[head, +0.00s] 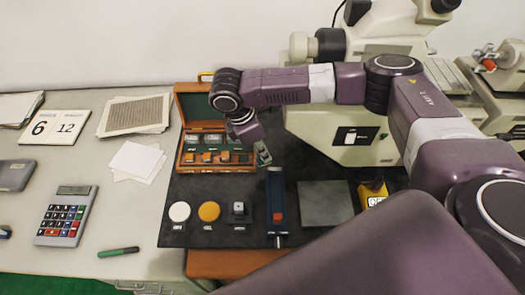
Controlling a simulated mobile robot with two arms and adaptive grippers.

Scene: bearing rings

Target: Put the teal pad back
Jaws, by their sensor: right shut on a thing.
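My right gripper (262,154) reaches in from the right and points down beside the right end of the open wooden case (217,168). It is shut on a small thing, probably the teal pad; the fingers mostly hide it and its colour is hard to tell. The case has a green-lined lid raised at the back, dark grey blocks in a rear row and orange-topped blocks in a front row. Part of its right end is close to my gripper. My left gripper is out of view.
On the dark mat (222,235) are a white disc (180,211), an orange disc (209,211), a small metal block (238,208), a blue fixture with a red part (277,205), a grey plate (326,203) and a yellow box (373,193). A microscope (345,125) stands behind.

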